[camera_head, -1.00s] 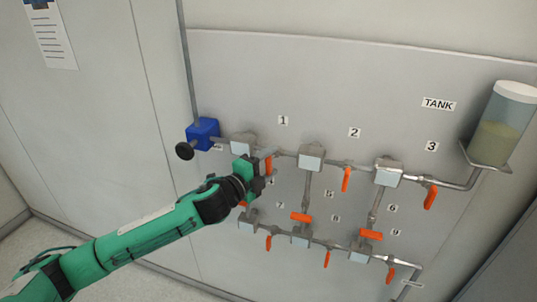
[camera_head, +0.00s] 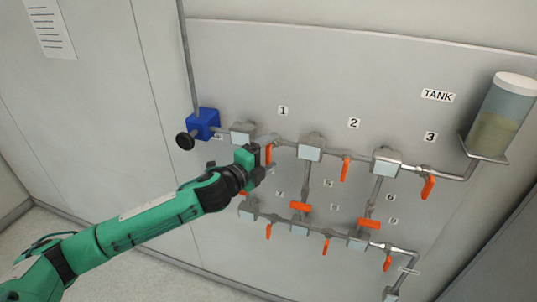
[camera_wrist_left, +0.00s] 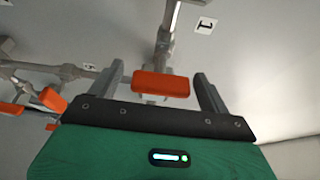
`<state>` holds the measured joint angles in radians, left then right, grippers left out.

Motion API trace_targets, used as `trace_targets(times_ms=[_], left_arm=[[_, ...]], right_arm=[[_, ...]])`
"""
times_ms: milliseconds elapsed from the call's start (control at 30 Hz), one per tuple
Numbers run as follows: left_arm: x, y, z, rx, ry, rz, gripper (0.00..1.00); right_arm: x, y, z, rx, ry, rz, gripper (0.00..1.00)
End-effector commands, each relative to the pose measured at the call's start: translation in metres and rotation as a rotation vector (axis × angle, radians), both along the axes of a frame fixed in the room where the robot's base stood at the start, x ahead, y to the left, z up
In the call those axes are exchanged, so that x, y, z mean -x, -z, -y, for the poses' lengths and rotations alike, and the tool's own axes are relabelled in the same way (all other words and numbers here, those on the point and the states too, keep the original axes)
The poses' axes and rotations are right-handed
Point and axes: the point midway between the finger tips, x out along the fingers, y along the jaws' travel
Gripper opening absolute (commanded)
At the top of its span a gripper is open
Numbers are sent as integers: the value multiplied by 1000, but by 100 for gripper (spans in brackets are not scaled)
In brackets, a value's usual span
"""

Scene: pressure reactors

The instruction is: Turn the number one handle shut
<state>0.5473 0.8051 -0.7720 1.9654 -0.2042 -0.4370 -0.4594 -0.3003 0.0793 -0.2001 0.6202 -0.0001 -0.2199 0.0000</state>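The number one handle (camera_head: 268,154) is an orange lever on the top pipe, below and left of the label 1 (camera_head: 283,111). In the head view it hangs down, partly hidden by my left gripper (camera_head: 261,165). In the left wrist view, the orange handle (camera_wrist_left: 161,83) lies between the two grey fingers of my left gripper (camera_wrist_left: 159,74), with a visible gap on each side. The fingers are apart and not closed on it. The label 1 (camera_wrist_left: 205,25) shows at the upper right there. My right gripper is not in view.
Handle two (camera_head: 345,168) and handle three (camera_head: 428,187) hang from the same pipe to the right. Several more orange handles sit on the lower pipes. A blue box (camera_head: 205,123) with a black knob (camera_head: 186,141) is at left; a tank (camera_head: 502,118) stands at right.

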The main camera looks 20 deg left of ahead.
Motion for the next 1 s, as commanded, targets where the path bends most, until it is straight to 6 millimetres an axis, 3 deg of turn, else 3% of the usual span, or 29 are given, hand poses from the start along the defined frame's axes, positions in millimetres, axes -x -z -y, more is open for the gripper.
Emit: trace_targets(times_ms=[267, 800, 1000], left_arm=[[10, 2, -6, 0, -1, 1, 80], [100, 4, -45, -3, 0, -1, 80], [119, 2, -54, 0, 0, -1, 80]], right_arm=[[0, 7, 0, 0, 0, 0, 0], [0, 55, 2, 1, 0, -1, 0], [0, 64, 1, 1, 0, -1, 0]])
